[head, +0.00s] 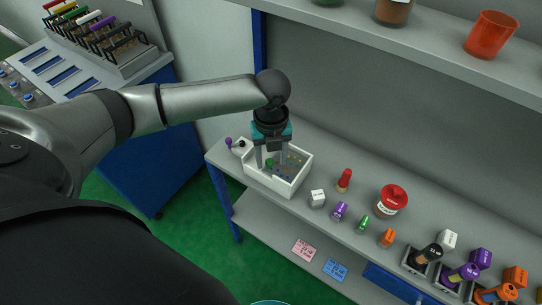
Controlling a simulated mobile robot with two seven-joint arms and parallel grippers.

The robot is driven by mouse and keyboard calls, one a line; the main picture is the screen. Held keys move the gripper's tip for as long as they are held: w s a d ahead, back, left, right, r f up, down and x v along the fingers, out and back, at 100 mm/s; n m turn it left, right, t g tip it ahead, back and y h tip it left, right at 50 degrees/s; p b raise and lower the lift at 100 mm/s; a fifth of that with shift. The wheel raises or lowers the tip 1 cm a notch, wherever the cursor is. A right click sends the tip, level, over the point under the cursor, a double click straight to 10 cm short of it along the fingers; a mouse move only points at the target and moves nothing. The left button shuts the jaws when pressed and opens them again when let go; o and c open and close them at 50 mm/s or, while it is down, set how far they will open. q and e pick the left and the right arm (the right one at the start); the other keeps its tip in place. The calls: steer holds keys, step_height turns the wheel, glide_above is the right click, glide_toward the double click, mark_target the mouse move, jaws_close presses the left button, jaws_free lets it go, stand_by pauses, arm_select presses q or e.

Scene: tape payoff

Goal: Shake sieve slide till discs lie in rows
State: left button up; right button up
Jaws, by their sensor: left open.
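A white open-topped box (280,187), which looks like the sieve slide, sits on the grey shelf near its left end. Several small coloured discs (287,168) lie inside it; at this size I cannot tell whether they form rows. A green piece (269,162) shows near my gripper. My right gripper is not in view.
Right of the box stand a white cube (317,198), a red bottle (344,180), a purple bottle (340,210), a green bottle (362,224) and a red-lidded jar (392,200). Labelled rolls in holders (425,256) stand farther right. An upper shelf (430,45) hangs behind.

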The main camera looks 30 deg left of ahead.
arm_select(q)
step_height(320, 180, up, 15)
steer(key=p, duration=0.2)
steer(key=shift+r+p, duration=0.15)
steer(key=shift+p, duration=0.25)
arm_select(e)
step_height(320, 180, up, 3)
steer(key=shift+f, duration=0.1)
